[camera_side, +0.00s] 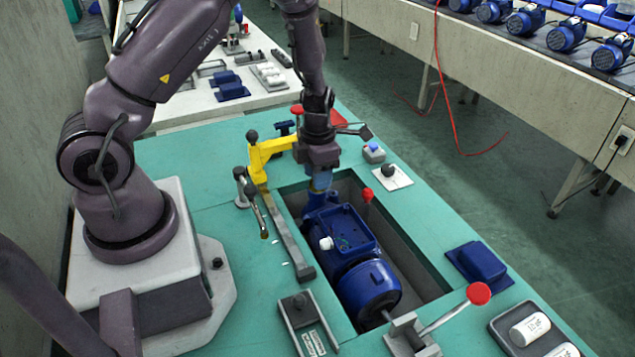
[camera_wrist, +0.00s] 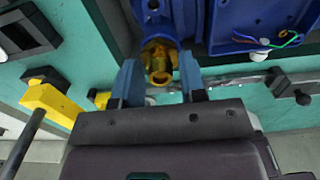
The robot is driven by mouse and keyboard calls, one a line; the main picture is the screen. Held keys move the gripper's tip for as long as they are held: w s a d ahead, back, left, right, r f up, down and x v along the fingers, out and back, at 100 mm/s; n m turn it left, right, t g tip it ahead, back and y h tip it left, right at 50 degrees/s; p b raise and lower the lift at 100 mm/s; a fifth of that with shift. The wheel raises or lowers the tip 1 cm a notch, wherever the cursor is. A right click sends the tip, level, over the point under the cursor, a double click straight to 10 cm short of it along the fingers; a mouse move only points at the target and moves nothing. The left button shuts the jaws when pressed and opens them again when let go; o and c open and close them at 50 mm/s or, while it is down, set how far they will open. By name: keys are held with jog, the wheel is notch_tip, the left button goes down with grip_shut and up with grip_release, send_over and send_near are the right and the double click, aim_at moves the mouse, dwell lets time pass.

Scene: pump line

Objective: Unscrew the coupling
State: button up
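The brass coupling (camera_wrist: 158,62) sits on the end of the blue pump's pipe stub in the wrist view. In the side view it is hidden by my gripper. In the side view my gripper (camera_side: 320,180) points down at the far end of the blue pump (camera_side: 345,235). The pump lies in a recess in the green bench (camera_side: 190,155).
A yellow clamp (camera_side: 262,155) stands close to the left of my gripper. A red-knobbed lever (camera_side: 478,294) is at the near right, and a red knob (camera_side: 367,195) rises beside the pump. A blue cover (camera_side: 478,262) lies on the bench at right.

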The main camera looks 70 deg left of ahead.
jog(key=c, duration=0.6)
jog(key=n, duration=0.4)
jog(key=shift+n, duration=1.5)
